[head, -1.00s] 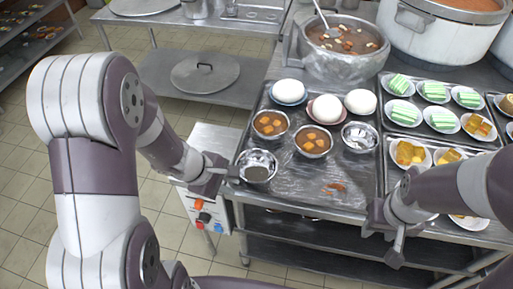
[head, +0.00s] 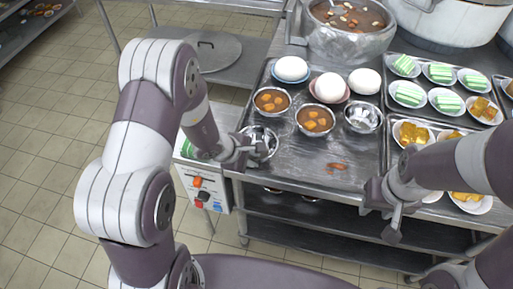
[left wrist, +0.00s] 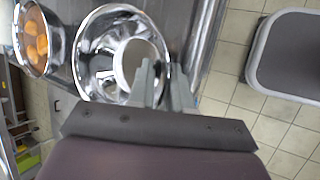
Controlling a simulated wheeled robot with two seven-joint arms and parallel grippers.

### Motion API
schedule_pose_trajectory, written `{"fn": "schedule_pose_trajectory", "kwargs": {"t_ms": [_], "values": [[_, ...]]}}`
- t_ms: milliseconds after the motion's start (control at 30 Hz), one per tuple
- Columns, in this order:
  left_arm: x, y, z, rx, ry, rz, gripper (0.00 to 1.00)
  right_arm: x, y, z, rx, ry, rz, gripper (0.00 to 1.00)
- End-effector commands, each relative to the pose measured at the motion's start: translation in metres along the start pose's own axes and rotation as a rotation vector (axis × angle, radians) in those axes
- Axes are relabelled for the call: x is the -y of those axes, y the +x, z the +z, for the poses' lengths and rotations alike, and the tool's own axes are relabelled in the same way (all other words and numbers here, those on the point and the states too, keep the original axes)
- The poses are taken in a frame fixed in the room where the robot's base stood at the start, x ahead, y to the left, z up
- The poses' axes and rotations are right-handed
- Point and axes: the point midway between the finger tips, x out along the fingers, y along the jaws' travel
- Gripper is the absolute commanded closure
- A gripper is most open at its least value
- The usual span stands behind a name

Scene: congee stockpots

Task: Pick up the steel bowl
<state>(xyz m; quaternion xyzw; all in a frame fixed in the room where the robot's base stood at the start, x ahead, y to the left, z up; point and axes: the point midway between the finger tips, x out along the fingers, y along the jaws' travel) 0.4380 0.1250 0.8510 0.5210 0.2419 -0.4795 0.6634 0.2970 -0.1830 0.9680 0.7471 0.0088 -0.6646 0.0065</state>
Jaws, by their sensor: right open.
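The empty, shiny steel bowl (head: 266,137) sits at the left front corner of the metal counter, and it fills the upper middle of the left wrist view (left wrist: 95,62). My left gripper (head: 254,152) is at the bowl's near left rim. In the left wrist view its two fingers (left wrist: 164,85) sit on either side of the bowl's rim, one over the inside and one outside, with a narrow gap between them. Whether they grip the rim is unclear. My right gripper (head: 394,222) is open and empty at the counter's front edge.
Two bowls of brown soup with orange cubes (head: 271,100) (head: 316,121) stand near the bowl. Another empty steel bowl (head: 362,117) is to the right. White domes on plates (head: 291,69), a stockpot (head: 348,38) and trays of plated cakes (head: 409,94) stand behind and right.

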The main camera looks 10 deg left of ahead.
Motion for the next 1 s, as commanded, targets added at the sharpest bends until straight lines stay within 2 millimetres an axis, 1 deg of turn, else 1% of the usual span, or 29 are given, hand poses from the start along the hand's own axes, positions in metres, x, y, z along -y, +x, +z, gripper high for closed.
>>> {"fn": "schedule_pose_trajectory", "kwargs": {"t_ms": [100,133,167,200,567,667,767,867,900,1000], "values": [[0.0,0.0,0.0,0.0,0.0,0.0,0.81,0.0,0.0,0.0,0.0,0.0,0.0,0.57],[0.0,-0.001,0.0,0.0,0.0,0.0,0.87,0.0,0.0,0.0,0.0,0.0,0.0,0.57],[0.0,-0.001,0.0,0.0,0.0,0.0,0.97,0.0,0.0,0.0,0.0,0.0,0.0,0.57],[0.0,-0.001,0.0,0.0,0.0,0.0,1.0,0.0,0.0,0.0,0.0,0.0,0.0,0.57],[-0.002,-0.003,0.001,0.0,0.0,0.001,1.0,0.0,-0.001,0.0,0.0,0.0,0.0,0.57],[-0.006,-0.01,0.004,0.0,0.001,0.002,1.0,0.0,-0.002,0.0,0.0,0.0,0.0,0.57],[-0.013,-0.022,0.009,0.0,0.002,0.003,1.0,0.0,-0.005,-0.001,0.0,0.0,0.0,0.57],[-0.021,-0.038,0.017,0.0,0.003,0.004,1.0,0.0,-0.008,-0.001,0.0,0.0,0.0,0.57],[-0.016,-0.038,0.026,0.001,0.005,0.001,1.0,0.0,-0.002,0.0,-0.001,0.0,0.0,0.57],[-0.01,-0.048,0.051,0.002,0.008,0.002,1.0,0.0,0.002,0.0,0.0,0.0,0.0,0.57]]}}
